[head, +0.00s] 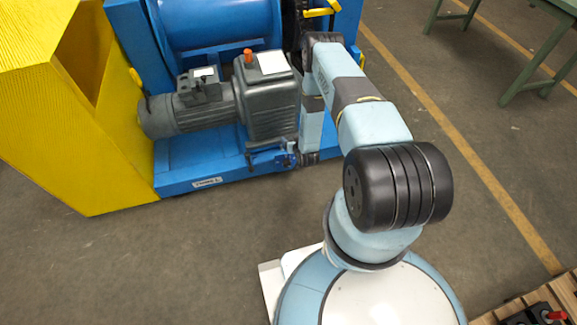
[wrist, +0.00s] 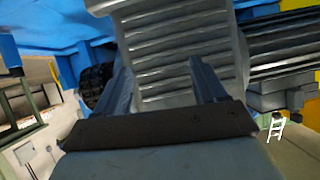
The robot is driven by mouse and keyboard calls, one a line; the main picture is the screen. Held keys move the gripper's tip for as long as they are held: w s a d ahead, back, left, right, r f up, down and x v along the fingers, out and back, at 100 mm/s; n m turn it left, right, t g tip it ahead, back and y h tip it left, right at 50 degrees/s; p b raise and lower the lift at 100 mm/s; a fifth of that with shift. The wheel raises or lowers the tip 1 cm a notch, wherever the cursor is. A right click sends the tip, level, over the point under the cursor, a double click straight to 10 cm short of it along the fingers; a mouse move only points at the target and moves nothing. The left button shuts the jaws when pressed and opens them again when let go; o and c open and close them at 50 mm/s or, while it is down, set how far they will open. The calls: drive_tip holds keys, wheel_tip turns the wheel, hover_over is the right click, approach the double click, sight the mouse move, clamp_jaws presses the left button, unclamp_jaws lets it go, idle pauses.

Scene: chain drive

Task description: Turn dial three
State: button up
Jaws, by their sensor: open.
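I cannot make out dial three in either view. My gripper (wrist: 163,78) is open in the wrist view, its two fingers apart with nothing held between them. Beyond the fingers is the ribbed grey gearbox housing (wrist: 180,45), which fills the middle of that view. In the head view the gearbox (head: 268,100) stands on the blue machine base (head: 205,171). My arm reaches down along its right side, and my gripper is low by its front, small and hard to see there.
A grey motor (head: 190,112) joins the gearbox on the left. A blue drum (head: 217,22) is behind, and a large yellow housing (head: 65,110) stands at left. A green table (head: 540,50) is at upper right. The floor in front is clear; a pallet (head: 535,300) is at lower right.

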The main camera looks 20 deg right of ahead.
drive_tip(key=m+t, duration=0.1)
approach(288, 165)
drive_tip(key=x, duration=0.9)
drive_tip(key=shift+w+a, duration=0.1)
drive_tip(key=shift+w, duration=0.2)
drive_tip(key=c, duration=1.1)
drive_tip(key=shift+o, duration=0.2)
drive_tip(key=shift+m+y, duration=0.3)
drive_tip(key=shift+m, duration=0.2)
drive_tip(key=o, duration=1.1)
drive_tip(key=shift+c, duration=0.2)
drive_tip(key=shift+s+r, duration=0.1)
drive_tip(key=shift+s, duration=0.05)
